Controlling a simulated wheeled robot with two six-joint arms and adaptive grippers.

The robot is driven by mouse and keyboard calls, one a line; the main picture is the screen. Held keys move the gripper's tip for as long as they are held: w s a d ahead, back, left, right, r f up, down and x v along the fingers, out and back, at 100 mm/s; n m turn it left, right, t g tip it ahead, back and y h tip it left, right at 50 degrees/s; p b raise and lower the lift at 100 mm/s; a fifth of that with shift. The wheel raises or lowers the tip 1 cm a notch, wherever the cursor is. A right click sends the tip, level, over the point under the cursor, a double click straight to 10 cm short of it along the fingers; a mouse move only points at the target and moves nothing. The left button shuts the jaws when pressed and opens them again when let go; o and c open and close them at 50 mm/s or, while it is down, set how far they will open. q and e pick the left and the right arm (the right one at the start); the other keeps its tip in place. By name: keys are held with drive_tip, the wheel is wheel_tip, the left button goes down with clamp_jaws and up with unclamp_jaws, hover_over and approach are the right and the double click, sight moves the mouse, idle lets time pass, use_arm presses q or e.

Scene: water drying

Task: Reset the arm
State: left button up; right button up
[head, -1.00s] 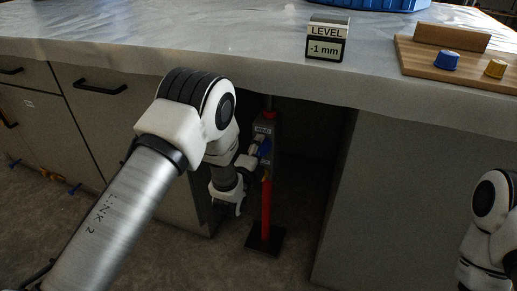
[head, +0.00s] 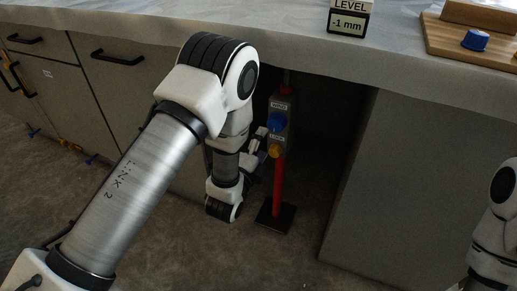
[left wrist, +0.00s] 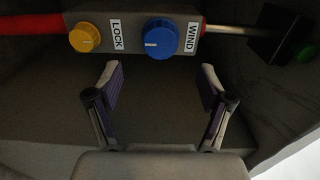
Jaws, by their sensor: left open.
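My left gripper (left wrist: 160,80) is open and empty in the left wrist view, its two fingers apart. A grey box in front of it carries a blue WIND knob (left wrist: 160,39) and a yellow LOCK knob (left wrist: 84,38); the fingers appear clear of both. In the head view the left gripper (head: 257,144) is small and partly hidden, just left of the box, with the blue knob (head: 276,122) and the yellow knob (head: 274,151) in sight. The box sits on a red post (head: 278,185) under the counter. My right arm shows at the right edge; its gripper is out of view.
A counter (head: 400,60) spans above, with a display (head: 347,21) reading -1 mm. A wooden board (head: 450,42) with a blue knob (head: 475,40) lies at the right. Cabinets (head: 115,95) stand left, and a panel (head: 430,170) stands right of the recess.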

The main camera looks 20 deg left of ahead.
use_arm(q)
drive_tip(key=s, duration=0.2)
drive_tip(key=shift+s, duration=0.35)
